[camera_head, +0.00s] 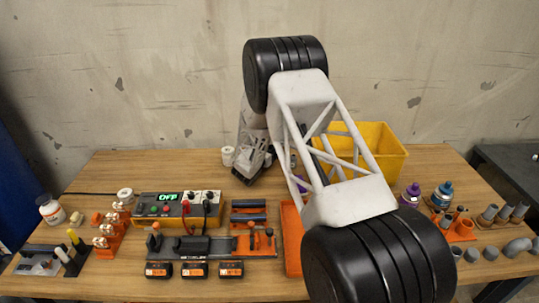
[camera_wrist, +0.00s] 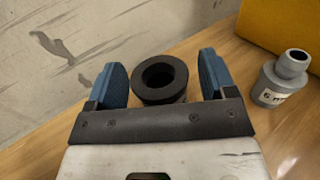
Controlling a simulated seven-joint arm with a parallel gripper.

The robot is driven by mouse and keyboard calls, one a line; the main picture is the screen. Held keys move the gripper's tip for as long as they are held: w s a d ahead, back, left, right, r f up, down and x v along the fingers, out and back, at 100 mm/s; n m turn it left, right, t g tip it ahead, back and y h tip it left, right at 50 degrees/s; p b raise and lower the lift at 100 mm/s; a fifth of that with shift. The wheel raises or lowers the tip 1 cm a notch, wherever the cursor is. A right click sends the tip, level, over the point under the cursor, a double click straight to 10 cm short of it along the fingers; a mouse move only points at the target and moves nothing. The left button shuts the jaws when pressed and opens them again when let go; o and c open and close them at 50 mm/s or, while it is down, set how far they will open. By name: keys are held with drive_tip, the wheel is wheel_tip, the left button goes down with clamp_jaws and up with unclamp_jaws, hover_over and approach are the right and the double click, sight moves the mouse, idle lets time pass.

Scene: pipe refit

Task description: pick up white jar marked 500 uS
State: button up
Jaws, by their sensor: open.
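A white jar (camera_head: 50,210) with a reddish label stands at the far left of the table in the head view; its marking is too small to read. My gripper (camera_head: 245,178) is at the back middle of the table, far to the right of that jar and partly hidden by my arm. In the wrist view my gripper (camera_wrist: 162,70) has its two blue fingers spread apart. A black round piece with a hole (camera_wrist: 160,78) shows between them; I cannot tell whether the fingers touch it. I see no readable 500 uS mark.
A yellow bin (camera_head: 375,145) is at the back right. A meter box (camera_head: 178,204), black battery packs (camera_head: 195,269) and grey pipe fittings (camera_head: 500,213) crowd the table. A concrete wall stands behind.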

idle(0.3)
drive_tip(key=c, duration=1)
drive_tip(key=shift+r, duration=0.1)
drive_tip(key=shift+r, duration=0.8)
drive_tip(key=shift+s+r, duration=0.15)
drive_tip(key=shift+r, duration=0.8)
drive_tip(key=s, duration=0.5)
drive_tip(key=s+d+r, duration=0.1)
drive_tip(key=s, duration=0.4)
drive_tip(key=s+d, duration=0.1)
drive_tip(key=s, duration=0.4)
drive_tip(key=shift+s+d+r, duration=0.1)
drive_tip(key=shift+s+r, duration=0.05)
drive_tip(key=shift+s, duration=0.15)
